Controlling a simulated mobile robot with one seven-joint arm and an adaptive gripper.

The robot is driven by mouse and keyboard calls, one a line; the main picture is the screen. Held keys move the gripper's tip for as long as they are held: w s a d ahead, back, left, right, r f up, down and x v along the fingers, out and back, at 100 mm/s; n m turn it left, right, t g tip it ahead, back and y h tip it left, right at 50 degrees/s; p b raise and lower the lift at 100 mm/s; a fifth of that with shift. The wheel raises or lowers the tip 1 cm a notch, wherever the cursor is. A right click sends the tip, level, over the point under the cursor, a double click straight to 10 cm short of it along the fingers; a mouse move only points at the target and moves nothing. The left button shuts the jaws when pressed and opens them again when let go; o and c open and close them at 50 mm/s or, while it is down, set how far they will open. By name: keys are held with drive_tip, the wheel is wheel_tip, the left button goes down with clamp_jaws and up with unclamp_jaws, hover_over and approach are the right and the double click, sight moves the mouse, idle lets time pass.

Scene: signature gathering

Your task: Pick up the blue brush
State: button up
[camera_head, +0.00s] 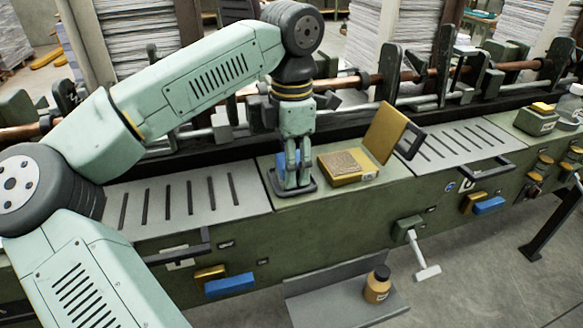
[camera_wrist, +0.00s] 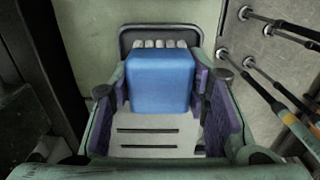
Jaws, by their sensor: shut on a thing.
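My gripper (camera_head: 291,178) points straight down over the green machine top. Its fingers are closed around the blue brush (camera_head: 281,164), of which only a small blue patch shows between them. In the wrist view the blue brush (camera_wrist: 160,80) is a blue block with pale bristle-like pieces along its far edge. It sits between the purple finger pads of my gripper (camera_wrist: 163,98). A small dark-rimmed tray (camera_head: 312,186) lies directly under the fingertips. I cannot tell whether the brush still touches the tray.
Slotted grey plates (camera_head: 176,205) lie on both sides. Rods and dark brackets run behind. A brown bottle (camera_head: 377,285) stands on a lower shelf. Blue blocks (camera_head: 229,284) are on the machine's front.

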drive_tip(key=shift+c, duration=1.3)
drive_tip(key=shift+r, duration=0.1)
drive_tip(key=shift+r+b, duration=0.35)
drive_tip(key=shift+r, duration=0.25)
drive_tip(key=shift+s+d+r+b, duration=0.15)
drive_tip(key=shift+r+b, duration=0.1)
drive_tip(key=shift+r, duration=0.25)
drive_tip(key=shift+s+a+r+b, duration=0.1)
drive_tip(key=shift+r+b, duration=0.1)
drive_tip(key=shift+r, duration=0.25)
drive_tip(key=s+d+r+b, duration=0.1)
drive_tip(key=s+d+b, duration=0.2)
drive_tip(key=s, duration=1.1)
drive_tip(key=d, duration=0.3)
drive_tip(key=shift+d+r+b, duration=0.35)
drive_tip(key=shift+b, duration=0.05)
